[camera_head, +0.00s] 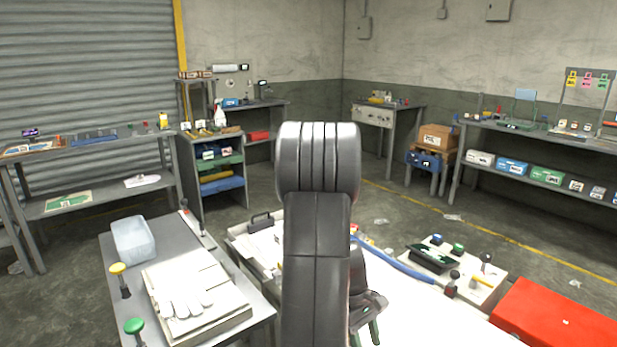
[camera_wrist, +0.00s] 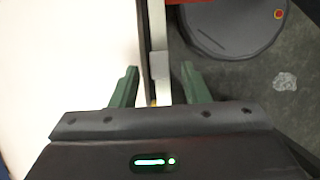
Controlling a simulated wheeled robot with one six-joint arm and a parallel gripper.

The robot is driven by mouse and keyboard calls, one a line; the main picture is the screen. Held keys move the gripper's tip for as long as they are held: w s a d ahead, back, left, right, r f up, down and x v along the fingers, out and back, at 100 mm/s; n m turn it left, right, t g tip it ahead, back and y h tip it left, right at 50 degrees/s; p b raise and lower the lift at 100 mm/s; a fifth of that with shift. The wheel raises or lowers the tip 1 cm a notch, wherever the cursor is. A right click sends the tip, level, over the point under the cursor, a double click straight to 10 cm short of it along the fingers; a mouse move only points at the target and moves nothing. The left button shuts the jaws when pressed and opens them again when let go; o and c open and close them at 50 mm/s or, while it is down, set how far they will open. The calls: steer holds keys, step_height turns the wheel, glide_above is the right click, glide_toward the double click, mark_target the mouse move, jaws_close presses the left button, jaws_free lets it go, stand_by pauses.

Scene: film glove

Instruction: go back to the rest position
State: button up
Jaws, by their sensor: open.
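My gripper (camera_wrist: 160,88) shows in the wrist view with its two green fingers apart, and nothing is held between them. A grey bar lies beyond the gap between the fingers. In the head view my dark arm stands upright in the middle and hides part of the work area behind it. A green fingertip of my gripper (camera_head: 374,332) shows low, just right of the arm. A white glove (camera_head: 188,303) lies on a pale stack on the left table, well left of my gripper.
The grey table (camera_head: 110,290) at the left holds a translucent bin (camera_head: 133,240) and green- and yellow-topped knobs. A red box (camera_head: 560,318) is at the lower right. A blue hose (camera_head: 400,268) and a small panel with buttons lie right of my arm. Open floor lies behind.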

steer(key=x, duration=0.4)
steer(key=shift+f, duration=0.1)
steer(key=shift+w+a, duration=0.3)
steer(key=shift+w, duration=0.15)
steer(key=shift+w+a, duration=0.3)
